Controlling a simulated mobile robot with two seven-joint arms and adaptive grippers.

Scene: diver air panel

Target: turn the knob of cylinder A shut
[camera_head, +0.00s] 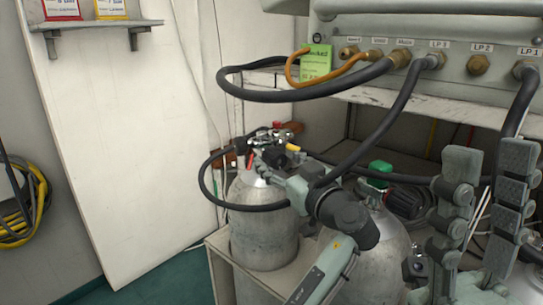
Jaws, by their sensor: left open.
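A silver cylinder (262,232) stands at the left in a crate, with its valve partly hidden by my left gripper (277,147). That gripper is open at the valve top; I cannot tell whether its fingers touch the knob. A second silver cylinder (385,262) stands to the right, with a green cap (380,170) and a black knob (404,203) near its top. No letter shows on either cylinder, so I cannot tell which is A. My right gripper (483,195) is close to the camera at the right, its two fingers apart and nothing between them.
Black hoses (375,150) loop from the panel (460,70) to the cylinders, passing near my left gripper. A green tag (317,62) hangs at the panel. A white board (125,150) leans at the left. Open floor (180,280) shows left of the crate (218,262).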

